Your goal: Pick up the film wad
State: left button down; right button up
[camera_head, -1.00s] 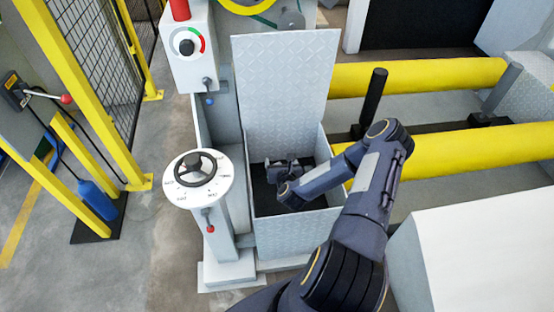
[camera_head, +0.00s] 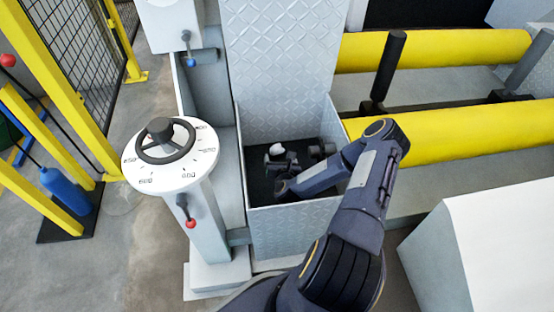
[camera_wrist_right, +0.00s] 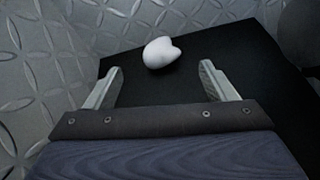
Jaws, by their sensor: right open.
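The film wad (camera_head: 277,149) is a small white rounded lump inside the open metal box, near its back wall. In the right wrist view the wad (camera_wrist_right: 161,52) lies on the black floor of the box, just beyond the fingertips and roughly centred between them. My right gripper (camera_wrist_right: 161,72) is open and empty, its two fingers apart and pointing toward the wad. In the head view the right gripper (camera_head: 282,162) is down in the box, partly hidden by my wrist. My left gripper does not show.
The box's walls (camera_head: 300,230) and raised lid (camera_head: 282,75) close in around the gripper. A dial post (camera_head: 200,160) stands left of the box. Yellow rollers (camera_head: 450,135) lie to the right, and a white block (camera_head: 480,250) is at front right.

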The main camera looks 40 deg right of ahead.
aim_at(278, 152)
jog(key=shift+w+d+f+b, duration=0.1)
jog(key=shift+f+b, duration=0.1)
jog(key=shift+f, duration=0.3)
jog(key=shift+w+d+f+b, duration=0.1)
jog(key=shift+f+b, duration=0.1)
jog(key=shift+f, duration=0.25)
jog(key=b+x, duration=0.3)
jog(key=x, duration=0.3)
jog(key=shift+w+f, duration=0.1)
jog(key=shift+f, duration=0.05)
jog(key=shift+w+d+b, duration=0.3)
jog(key=shift+w+b, duration=0.05)
jog(key=shift+w, duration=0.05)
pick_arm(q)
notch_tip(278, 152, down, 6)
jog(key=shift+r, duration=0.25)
